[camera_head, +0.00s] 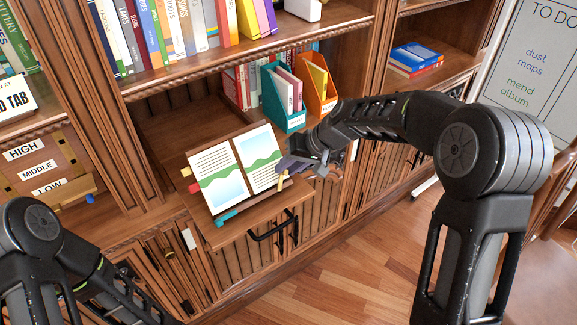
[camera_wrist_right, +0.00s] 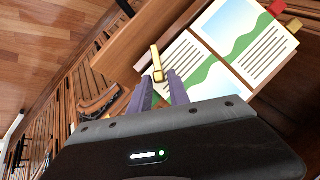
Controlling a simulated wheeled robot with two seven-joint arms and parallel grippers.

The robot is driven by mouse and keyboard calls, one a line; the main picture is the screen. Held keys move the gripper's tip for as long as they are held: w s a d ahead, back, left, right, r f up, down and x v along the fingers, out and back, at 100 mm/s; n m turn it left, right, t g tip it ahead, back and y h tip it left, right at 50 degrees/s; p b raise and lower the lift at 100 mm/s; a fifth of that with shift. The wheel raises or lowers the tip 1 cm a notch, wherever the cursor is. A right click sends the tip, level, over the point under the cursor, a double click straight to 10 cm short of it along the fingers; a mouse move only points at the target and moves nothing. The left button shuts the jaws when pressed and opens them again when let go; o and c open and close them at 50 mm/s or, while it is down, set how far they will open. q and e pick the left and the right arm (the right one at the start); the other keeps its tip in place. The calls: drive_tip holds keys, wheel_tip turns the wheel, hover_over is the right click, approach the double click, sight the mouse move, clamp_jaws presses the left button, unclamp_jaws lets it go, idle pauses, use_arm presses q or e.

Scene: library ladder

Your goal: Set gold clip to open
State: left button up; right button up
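The gold clip (camera_wrist_right: 156,64) shows in the right wrist view as a narrow brass piece at the edge of the open book (camera_wrist_right: 223,52). Whether the clip is turned open or closed I cannot tell. The book (camera_head: 236,168) leans on a wooden stand in the head view.
The stand rests on a pull-out shelf (camera_head: 243,232) with a black handle (camera_head: 272,228). A turquoise piece (camera_head: 226,217) sits at the book's lower left. Teal (camera_head: 284,98) and orange (camera_head: 318,91) file holders stand behind. Open floor (camera_head: 350,270) lies at front right.

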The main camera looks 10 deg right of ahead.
sight(292, 182)
clamp_jaws()
idle(0.3)
drive_tip(key=shift+d+f+m+y+b, duration=0.3)
drive_tip(key=shift+f+m+b, duration=0.15)
drive_tip(key=shift+b, duration=0.75)
drive_tip(key=d+f+m+y+b, duration=0.1)
drive_tip(key=m+b, duration=0.1)
drive_tip(key=b, duration=0.2)
drive_tip(key=s+d+f+m+t+y+b, duration=0.1)
drive_tip(key=m+b, duration=0.2)
drive_tip(key=b, duration=0.1)
drive_tip(key=f+m+y+b, duration=0.1)
drive_tip(key=m+b, duration=0.1)
drive_tip(key=b, duration=0.2)
drive_tip(key=shift+s+d+f+m+t+b, duration=0.1)
drive_tip(key=shift+s+d+m+t+b, duration=0.05)
drive_tip(key=shift+d+m+t+b, duration=0.25)
drive_tip(key=shift+s+m+t+y+b, duration=0.2)
drive_tip(key=shift+m+t+y+b, duration=0.1)
drive_tip(key=shift+m+y+b, duration=0.3)
drive_tip(key=shift+o, duration=1.8)
unclamp_jaws()
